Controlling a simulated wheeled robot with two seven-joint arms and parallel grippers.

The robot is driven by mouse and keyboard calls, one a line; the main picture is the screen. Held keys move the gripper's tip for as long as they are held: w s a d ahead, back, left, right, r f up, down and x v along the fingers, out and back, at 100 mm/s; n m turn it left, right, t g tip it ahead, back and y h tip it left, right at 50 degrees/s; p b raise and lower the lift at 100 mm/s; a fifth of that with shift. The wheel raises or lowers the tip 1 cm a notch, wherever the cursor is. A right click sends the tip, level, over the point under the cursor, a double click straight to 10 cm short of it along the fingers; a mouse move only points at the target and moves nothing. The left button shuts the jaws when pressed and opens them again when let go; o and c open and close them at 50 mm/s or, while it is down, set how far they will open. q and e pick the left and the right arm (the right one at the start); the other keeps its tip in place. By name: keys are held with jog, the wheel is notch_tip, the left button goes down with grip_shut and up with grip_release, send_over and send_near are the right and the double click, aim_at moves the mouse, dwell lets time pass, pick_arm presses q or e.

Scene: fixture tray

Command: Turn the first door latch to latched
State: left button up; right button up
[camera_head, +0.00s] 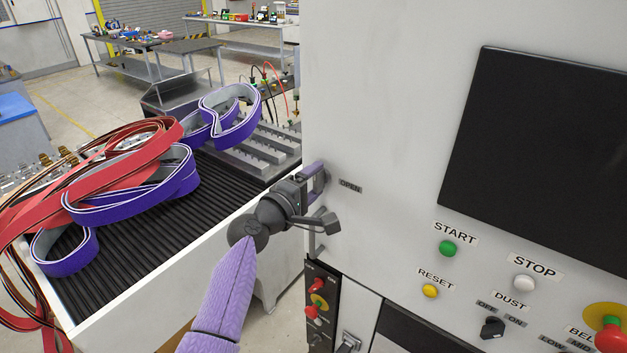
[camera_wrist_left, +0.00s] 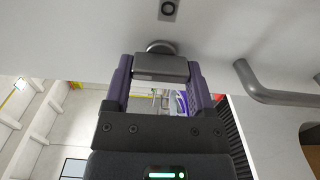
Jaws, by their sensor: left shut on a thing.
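The door latch is a small grey block on a round base, on the light panel of the machine. It shows best in the left wrist view (camera_wrist_left: 161,68), between the two purple fingers. My left gripper (camera_head: 317,178) is at the panel just left of the OPEN label (camera_head: 350,186). In the left wrist view my left gripper (camera_wrist_left: 160,80) is shut on the latch, one finger on each side. In the head view the gripper mostly hides the latch, so I cannot tell its turn angle there. My right gripper is not in view.
A grey bar handle (camera_wrist_left: 275,92) sits on the panel near the latch. START (camera_head: 448,248), STOP (camera_head: 524,283) and RESET (camera_head: 430,290) buttons and a dark screen (camera_head: 545,150) are to the right. Purple and red belts (camera_head: 130,190) lie over a black ribbed conveyor (camera_head: 170,225) at left.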

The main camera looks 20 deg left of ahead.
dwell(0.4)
pick_arm(q)
jog(key=o, duration=1.2)
jog(key=v, duration=1)
